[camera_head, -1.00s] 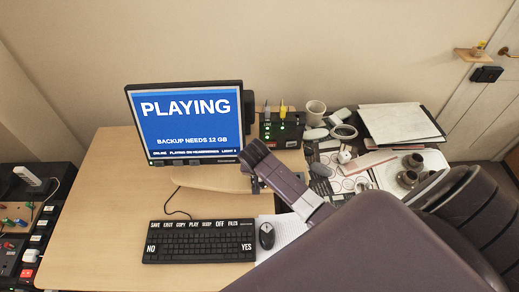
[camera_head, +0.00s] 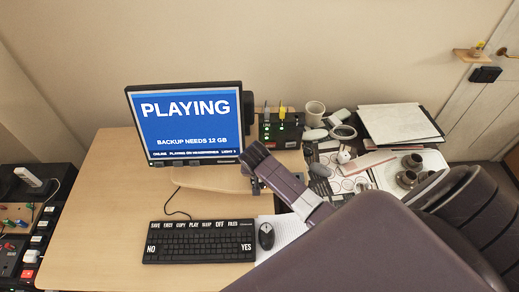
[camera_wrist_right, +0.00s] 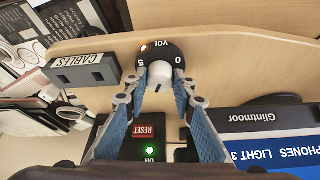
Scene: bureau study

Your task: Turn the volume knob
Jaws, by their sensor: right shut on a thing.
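The volume knob (camera_wrist_right: 160,73) is a small white round knob on a black dial plate (camera_wrist_right: 157,50) marked VOL, 5 and 0, seen upside down in the right wrist view. A small dark mark shows on the knob, and an orange light glows on the plate. My right gripper (camera_wrist_right: 160,80) is shut on the knob, with a fingertip on each side of it. In the head view my right arm reaches in from the right, and the gripper (camera_head: 257,183) is just below the monitor's right corner. The dial is hidden there. My left gripper is not in view.
The monitor (camera_head: 187,118) reads PLAYING. A keyboard (camera_head: 200,241) and mouse (camera_head: 266,236) lie in front of it. A CABLES block (camera_wrist_right: 82,68) and red RESET button (camera_wrist_right: 148,132) are close to my fingers. Clutter fills the right side; the desk's left (camera_head: 110,200) is clear.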

